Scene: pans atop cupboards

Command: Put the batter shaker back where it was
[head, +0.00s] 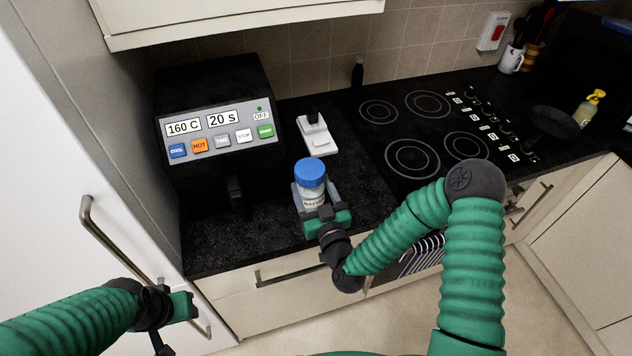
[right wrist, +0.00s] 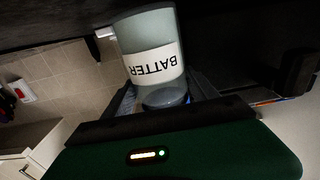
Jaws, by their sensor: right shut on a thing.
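The batter shaker (head: 312,175) has a blue cap and a pale body with a label. It stands roughly upright over the black counter's front part, between the machine with buttons and the hob. My right gripper (head: 316,200) is shut around its body from the front. In the right wrist view the shaker (right wrist: 150,55) appears upside down between the fingers, with its "BATTER" label readable. I cannot tell whether its base touches the counter. My left gripper (head: 182,307) is low at the left, near the tall cabinet's handle and away from the shaker; its fingers are unclear.
A black machine (head: 215,130) showing "160 C" and "20 s" stands left of the shaker. A white device (head: 315,136) lies behind it. The hob (head: 425,125) is to the right, with a black pan (head: 556,122) and yellow bottle (head: 589,108) beyond. Bare counter (head: 245,238) lies front left.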

